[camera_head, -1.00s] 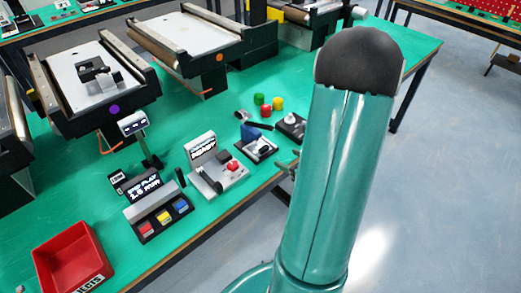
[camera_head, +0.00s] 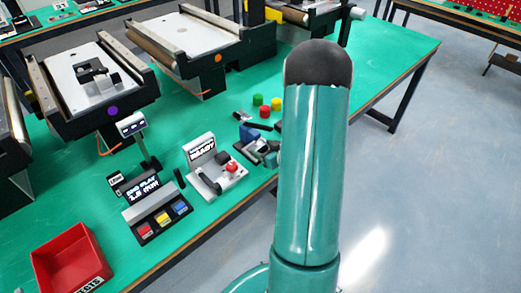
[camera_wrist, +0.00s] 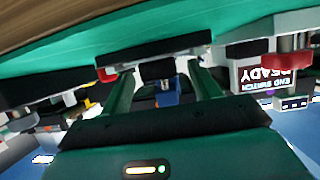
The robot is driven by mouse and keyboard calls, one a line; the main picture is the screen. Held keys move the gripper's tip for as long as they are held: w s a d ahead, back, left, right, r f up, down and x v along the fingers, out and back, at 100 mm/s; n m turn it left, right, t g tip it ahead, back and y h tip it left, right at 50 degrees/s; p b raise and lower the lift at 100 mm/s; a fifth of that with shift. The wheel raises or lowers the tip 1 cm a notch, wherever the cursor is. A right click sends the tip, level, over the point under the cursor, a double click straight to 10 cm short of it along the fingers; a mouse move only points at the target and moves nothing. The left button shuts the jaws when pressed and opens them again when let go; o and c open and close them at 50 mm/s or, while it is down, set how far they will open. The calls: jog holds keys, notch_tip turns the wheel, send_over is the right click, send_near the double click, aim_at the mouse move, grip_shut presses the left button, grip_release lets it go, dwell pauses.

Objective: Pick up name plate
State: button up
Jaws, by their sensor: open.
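I cannot tell for certain which thing is the name plate. A small pale plate with dark lettering (camera_head: 116,179) stands at the left behind the display box. My gripper shows in the wrist view (camera_wrist: 163,85), its two green fingers apart and nothing held between them. Beyond and between the fingers are a dark and grey device and a blue piece (camera_wrist: 167,97). In the head view, the device with the blue block (camera_head: 249,134) is at the bench's right part, just left of my arm, which hides most of my gripper.
A display box with coloured buttons (camera_head: 158,222) and a unit with a red knob (camera_head: 232,166) stand on the green bench. A red bin (camera_head: 50,262) is at front left. Red, green and yellow pieces (camera_head: 264,111) lie behind. Mini conveyors (camera_head: 185,30) line the back.

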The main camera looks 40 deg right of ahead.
jog(key=c, duration=1.1)
jog(key=shift+r, duration=0.1)
jog(key=shift+c, duration=0.2)
jog(key=shift+r, duration=0.45)
jog(key=shift+s+r, duration=0.2)
jog(key=shift+r, duration=0.45)
jog(key=shift+s+r, duration=0.2)
jog(key=shift+r, duration=0.4)
jog(key=s, duration=1.7)
jog(key=shift+s+a, duration=0.15)
jog(key=shift+s, duration=0.1)
